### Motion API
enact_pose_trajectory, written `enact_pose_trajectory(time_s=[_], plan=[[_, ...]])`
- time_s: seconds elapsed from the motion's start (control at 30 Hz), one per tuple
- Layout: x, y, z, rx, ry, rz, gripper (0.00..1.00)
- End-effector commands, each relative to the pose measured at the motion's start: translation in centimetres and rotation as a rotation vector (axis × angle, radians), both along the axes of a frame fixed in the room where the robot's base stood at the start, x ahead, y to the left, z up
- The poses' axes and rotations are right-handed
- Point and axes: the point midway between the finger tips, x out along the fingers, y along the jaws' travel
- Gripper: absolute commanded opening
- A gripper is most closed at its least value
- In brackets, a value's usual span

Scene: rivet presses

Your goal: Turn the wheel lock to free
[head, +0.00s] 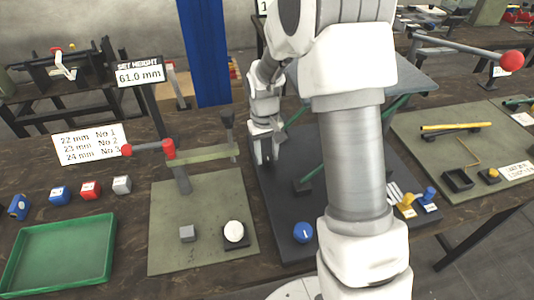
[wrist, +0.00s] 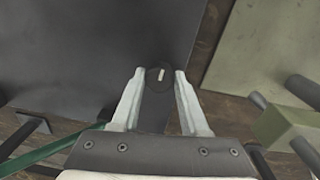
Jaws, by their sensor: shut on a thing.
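My gripper (head: 265,162) points down over the back left part of a dark base plate (head: 272,200). In the wrist view my gripper (wrist: 160,76) has its fingers on either side of a small dark round knob (wrist: 155,84) and is shut on it. The knob carries a short pale mark that runs nearly straight up in the wrist view, tilted slightly. I take this knob to be the wheel lock; no label shows. In the head view the fingers and arm hide it.
A blue knob (head: 303,232) with a white line sits at the plate's front. Left stands a press (head: 205,154) with a red-ended lever on a green mat (head: 168,252). A green tray (head: 60,262) is front left. Green bars rise from the dark plate near my arm.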

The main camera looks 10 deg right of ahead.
Motion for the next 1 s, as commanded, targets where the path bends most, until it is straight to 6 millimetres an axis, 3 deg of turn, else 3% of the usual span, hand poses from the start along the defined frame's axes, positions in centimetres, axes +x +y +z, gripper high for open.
enact_pose_trajectory(time_s=[0.63, 0.67, 0.7, 0.83, 1.0], plan=[[0.06, -0.01, 0.08, -0.001, -0.002, 0.072, 0.0], [0.05, -0.01, 0.08, -0.001, -0.002, 0.072, 0.46], [0.06, -0.01, 0.08, -0.001, -0.002, 0.071, 0.53], [0.04, 0.0, 0.06, -0.001, -0.001, 0.071, 0.74], [0.02, -0.01, 0.03, 0.0, 0.0, 0.07, 0.74]])
